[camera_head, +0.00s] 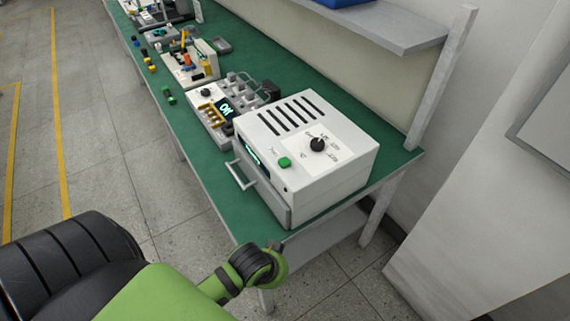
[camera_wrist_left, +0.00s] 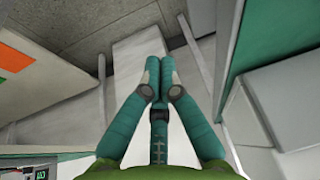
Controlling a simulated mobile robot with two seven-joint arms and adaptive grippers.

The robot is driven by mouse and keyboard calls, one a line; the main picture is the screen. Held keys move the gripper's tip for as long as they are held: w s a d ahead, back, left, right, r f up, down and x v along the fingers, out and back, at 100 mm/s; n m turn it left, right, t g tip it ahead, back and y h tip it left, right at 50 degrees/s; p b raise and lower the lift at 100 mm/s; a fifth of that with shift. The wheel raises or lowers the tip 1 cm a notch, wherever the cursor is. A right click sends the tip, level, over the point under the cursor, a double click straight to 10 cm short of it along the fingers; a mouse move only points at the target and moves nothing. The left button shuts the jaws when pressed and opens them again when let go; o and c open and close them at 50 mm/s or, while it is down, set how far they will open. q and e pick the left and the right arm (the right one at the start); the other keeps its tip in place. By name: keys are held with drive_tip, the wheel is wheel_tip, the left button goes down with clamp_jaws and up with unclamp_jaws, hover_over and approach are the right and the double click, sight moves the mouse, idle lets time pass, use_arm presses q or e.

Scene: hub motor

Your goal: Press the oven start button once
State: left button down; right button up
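The oven (camera_head: 305,160) is a white box at the near end of the green-topped workbench. Its sloping top panel carries a green button (camera_head: 284,162) and a black knob (camera_head: 317,144). I take the green button to be the start button; it is uncovered. The oven's front door has a handle (camera_head: 243,175) and looks closed. My left gripper (camera_wrist_left: 159,62) shows in the left wrist view with its teal fingers together and nothing between them. In the head view my green arm comes in at lower left, its end near the bench's near corner, apart from the button. My right gripper is out of view.
A white device with a lit display (camera_head: 226,108) stands just beyond the oven on the bench (camera_head: 205,158). Small fixtures and parts lie farther along it. A raised shelf (camera_head: 395,35) runs along the back. Open floor (camera_head: 100,130) lies left of the bench.

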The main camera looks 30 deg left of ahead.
use_arm(q)
drive_tip(key=w+a+r+m+t+h, duration=0.1)
drive_tip(key=w+r+m, duration=0.2)
drive_tip(key=w+r, duration=0.2)
drive_tip(key=w+a+r+m+t+p, duration=0.1)
drive_tip(key=w+r, duration=0.4)
drive_tip(key=r, duration=0.6)
drive_tip(key=w+a+r+m+t+h+p, duration=0.1)
drive_tip(key=w+a+r+m, duration=0.1)
drive_tip(key=w+r+m, duration=0.3)
drive_tip(key=shift+a+r+t+h, duration=0.15)
drive_tip(key=shift+r+t, duration=0.05)
drive_tip(key=shift+r, duration=0.6)
drive_tip(key=shift+a+r+t+h, duration=0.15)
drive_tip(key=shift+r+t, duration=0.05)
drive_tip(key=shift+r, duration=0.55)
drive_tip(key=w+a+r, duration=0.2)
drive_tip(key=a+r, duration=0.4)
drive_tip(key=shift+w+a+r+t, duration=0.2)
drive_tip(key=shift+w+a+t, duration=0.1)
drive_tip(key=shift+w+t, duration=0.1)
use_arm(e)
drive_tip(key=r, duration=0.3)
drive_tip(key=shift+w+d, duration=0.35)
use_arm(q)
drive_tip(key=shift+f, duration=0.1)
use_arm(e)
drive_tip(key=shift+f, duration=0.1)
